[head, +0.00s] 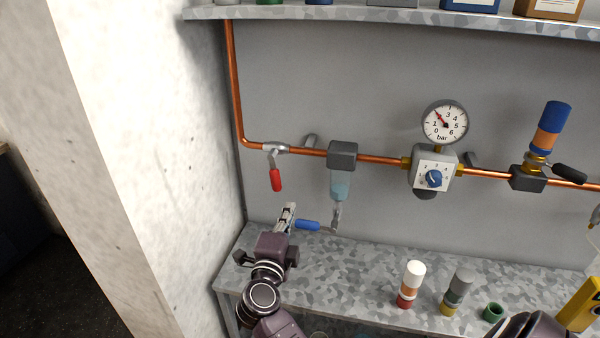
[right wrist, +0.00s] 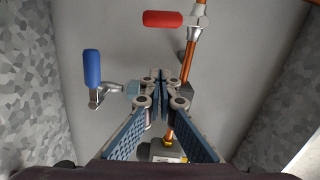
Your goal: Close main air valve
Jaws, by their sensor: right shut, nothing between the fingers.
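The valve with the red lever (head: 276,180) sits on the copper pipe just right of its bend. The lever hangs down, roughly crosswise to the level pipe. It also shows in the right wrist view as a red lever (right wrist: 163,18) at the top, beyond my fingertips. My right gripper (head: 289,208) is shut and empty, a little below and right of the red lever and apart from it. Its closed fingers (right wrist: 160,76) show in the right wrist view. A blue lever (head: 307,225) is close to the right of the gripper. My left gripper is not in view.
The bench (head: 360,262) holds a white-capped bottle (head: 412,283) and a grey-capped bottle (head: 457,290). A concrete pillar (head: 150,150) stands close on the left.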

